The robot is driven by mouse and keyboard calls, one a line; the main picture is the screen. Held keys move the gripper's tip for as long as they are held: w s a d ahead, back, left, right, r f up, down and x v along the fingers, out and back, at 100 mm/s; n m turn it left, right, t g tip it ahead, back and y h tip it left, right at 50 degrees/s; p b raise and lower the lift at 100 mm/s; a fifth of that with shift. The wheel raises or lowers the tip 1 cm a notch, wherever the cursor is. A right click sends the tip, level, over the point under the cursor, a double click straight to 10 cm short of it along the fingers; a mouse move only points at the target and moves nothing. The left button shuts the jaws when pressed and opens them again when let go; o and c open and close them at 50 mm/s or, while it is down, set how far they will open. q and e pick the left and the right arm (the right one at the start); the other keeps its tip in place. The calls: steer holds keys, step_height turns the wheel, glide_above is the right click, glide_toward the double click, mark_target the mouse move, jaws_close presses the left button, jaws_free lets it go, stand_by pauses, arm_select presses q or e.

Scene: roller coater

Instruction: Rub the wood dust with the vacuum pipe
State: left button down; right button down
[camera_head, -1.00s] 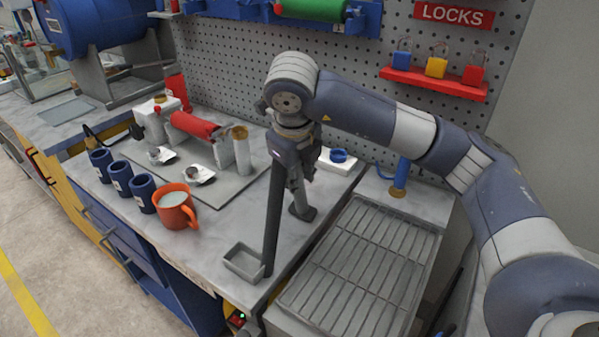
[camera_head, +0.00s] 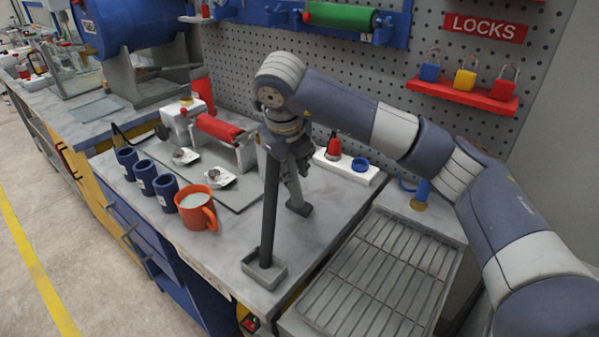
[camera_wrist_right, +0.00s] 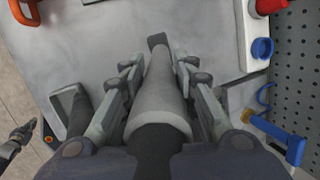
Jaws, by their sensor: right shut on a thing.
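My right gripper (camera_head: 290,150) is shut on the grey tapered vacuum pipe (camera_wrist_right: 158,108), seen between its fingers in the right wrist view. The pipe slopes down to a dark foot (camera_head: 299,208) at the worktop; exact contact is unclear. A long dark tube (camera_head: 269,210) hangs down beside the gripper. Its lower end appears in or just over a small grey tray (camera_head: 278,277). The tray also shows in the right wrist view (camera_wrist_right: 64,98). I cannot make out wood dust. A dark shape that looks like my left gripper (camera_wrist_right: 20,140) is at the wrist view's left edge.
An orange mug (camera_head: 197,209) and blue cups (camera_head: 146,176) stand left of the gripper. Behind them is a roller device (camera_head: 215,128) on a grey plate. A ribbed metal rack (camera_head: 385,275) lies right. A white block (camera_head: 350,170) holds a red-topped item. A pegboard wall stands behind.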

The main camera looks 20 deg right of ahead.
steer(key=shift+w+a+p, duration=0.65)
steer(key=shift+w+a, duration=1.95)
steer(key=shift+w, duration=0.55)
steer(key=shift+s+d+b, duration=0.65)
steer(key=shift+s+b, duration=0.05)
steer(key=shift+s, duration=0.4)
steer(key=shift+s+d+b, duration=0.6)
steer(key=shift+s+b, duration=0.05)
steer(key=shift+s, duration=0.5)
steer(key=shift+s+d+b, duration=0.65)
steer(key=shift+s+b, duration=0.05)
steer(key=shift+s, duration=0.4)
steer(key=s+d+b, duration=0.3)
steer(key=s, duration=0.3)
steer(key=shift+s+d, duration=0.3)
steer(key=shift+d, duration=0.1)
steer(key=shift+r, duration=0.15)
